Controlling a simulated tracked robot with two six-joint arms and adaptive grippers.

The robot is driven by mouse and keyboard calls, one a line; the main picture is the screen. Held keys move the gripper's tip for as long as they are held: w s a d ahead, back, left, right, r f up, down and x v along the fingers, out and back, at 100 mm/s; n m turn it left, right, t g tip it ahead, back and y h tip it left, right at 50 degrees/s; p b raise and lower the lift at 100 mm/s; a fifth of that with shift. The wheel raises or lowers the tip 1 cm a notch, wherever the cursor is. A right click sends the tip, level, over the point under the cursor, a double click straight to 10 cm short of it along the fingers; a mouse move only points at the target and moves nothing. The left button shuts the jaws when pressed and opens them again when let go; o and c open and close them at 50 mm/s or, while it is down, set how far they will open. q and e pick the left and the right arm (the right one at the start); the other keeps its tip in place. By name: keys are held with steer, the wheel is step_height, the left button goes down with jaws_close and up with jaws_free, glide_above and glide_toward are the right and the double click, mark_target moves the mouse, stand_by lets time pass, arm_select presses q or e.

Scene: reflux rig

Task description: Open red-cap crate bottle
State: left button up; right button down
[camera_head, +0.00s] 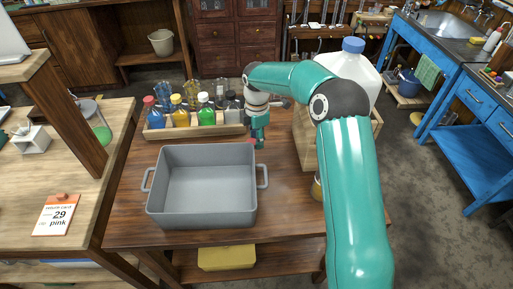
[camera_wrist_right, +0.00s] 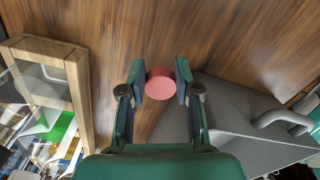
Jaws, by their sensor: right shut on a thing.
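A wooden crate (camera_head: 196,132) on the table holds a row of bottles. My right gripper (camera_head: 255,143) points down just right of the crate, apart from these bottles. It is shut on a small round pinkish-red piece (camera_wrist_right: 160,84), held between the fingertips above the wood. Anything below this piece is hidden. My left gripper is not in view.
A grey bin (camera_head: 205,215) with side handles stands in front of the crate, close to the right gripper. A wooden box (camera_head: 304,140) and a white jug with a blue cap (camera_head: 352,46) stand right, partly behind my arm. Bare table lies left of the bin.

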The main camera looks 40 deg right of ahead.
mark_target(256, 153)
steer(key=shift+f, duration=2.4)
steer(key=c, duration=0.8)
jaws_free()
steer(key=shift+f, duration=0.1)
